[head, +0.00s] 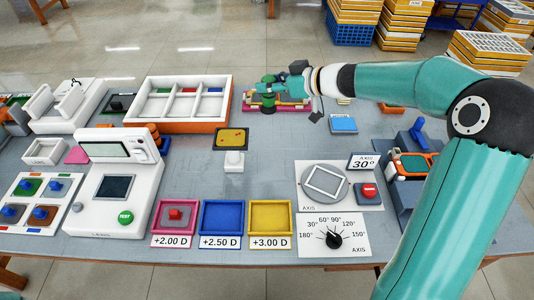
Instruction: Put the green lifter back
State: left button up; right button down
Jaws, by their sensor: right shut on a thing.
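The green lifter (268,79) is a small green piece at the far middle of the table, over a pink rack (290,107). My right gripper (291,83) reaches in from the right and is shut on the green lifter. The fingers partly hide the lifter and the rack's right part. I cannot tell whether the lifter touches the rack. My left gripper is out of view.
A white divided tray (182,122) stands left of the rack. A small black-and-yellow stand (231,140) is in the middle. Pink, blue (222,217) and yellow bins line the front. A blue block (343,124) lies right of the rack.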

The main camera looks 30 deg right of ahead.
jog(key=shift+s+d+f+b, duration=0.1)
jog(key=shift+d+f+b, duration=0.3)
jog(key=shift+f+b, duration=1.9)
jog(key=shift+s+d+f+b, duration=0.1)
jog(key=shift+d+f+b, duration=0.35)
jog(key=shift+f, duration=3.7)
jog(key=shift+d+f+b, duration=0.35)
jog(key=shift+f+b, duration=1)
jog(key=shift+f, duration=1.85)
jog(key=shift+f, duration=0.1)
jog(key=shift+f, duration=0.15)
jog(key=c, duration=0.7)
grip_release()
jog(key=shift+c, duration=0.2)
jog(key=shift+r, duration=0.2)
